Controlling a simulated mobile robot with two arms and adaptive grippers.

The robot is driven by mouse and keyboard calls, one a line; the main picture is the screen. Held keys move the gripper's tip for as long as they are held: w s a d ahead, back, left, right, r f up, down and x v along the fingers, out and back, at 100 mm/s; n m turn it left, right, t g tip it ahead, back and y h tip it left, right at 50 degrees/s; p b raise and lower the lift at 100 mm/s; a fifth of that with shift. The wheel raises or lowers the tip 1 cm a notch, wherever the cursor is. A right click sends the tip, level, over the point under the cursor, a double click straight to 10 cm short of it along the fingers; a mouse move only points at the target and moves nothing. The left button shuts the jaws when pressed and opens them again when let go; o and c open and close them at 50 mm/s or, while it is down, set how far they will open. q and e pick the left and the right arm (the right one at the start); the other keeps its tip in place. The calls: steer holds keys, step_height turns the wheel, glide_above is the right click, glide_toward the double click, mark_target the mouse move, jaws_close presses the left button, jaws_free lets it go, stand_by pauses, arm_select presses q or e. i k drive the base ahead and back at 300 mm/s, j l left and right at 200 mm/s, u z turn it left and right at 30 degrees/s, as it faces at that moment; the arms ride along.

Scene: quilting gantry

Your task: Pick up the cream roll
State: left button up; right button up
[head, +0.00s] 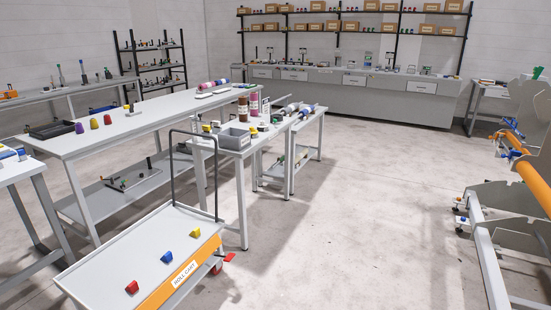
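No roll stands out clearly as cream at this distance. Two pale rolls, one with dark ends (289,108) and one with a blue end (306,109), lie at the far end of the low tables in the middle. A pinkish roll (208,84) lies on the far end of the long bench. Neither of my grippers is in view.
The roll cart (110,250) stands in front, with red, blue and yellow blocks on top. The long bench (140,118) and a grey bin (234,138) are beyond it. A frame with orange bars (534,184) stands right. The middle floor (365,200) is clear.

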mark_target(305, 150)
steer(key=i+l+z, duration=0.25)
steer(key=i, duration=0.4)
steer(key=i+z, duration=0.25)
steer(key=i, duration=1.6)
steer(key=i+l, duration=0.15)
steer(key=i, duration=2.4)
steer(key=i+l, duration=0.15)
steer(key=i, duration=1.1)
steer(key=j+u, duration=0.05)
steer(key=j, duration=0.05)
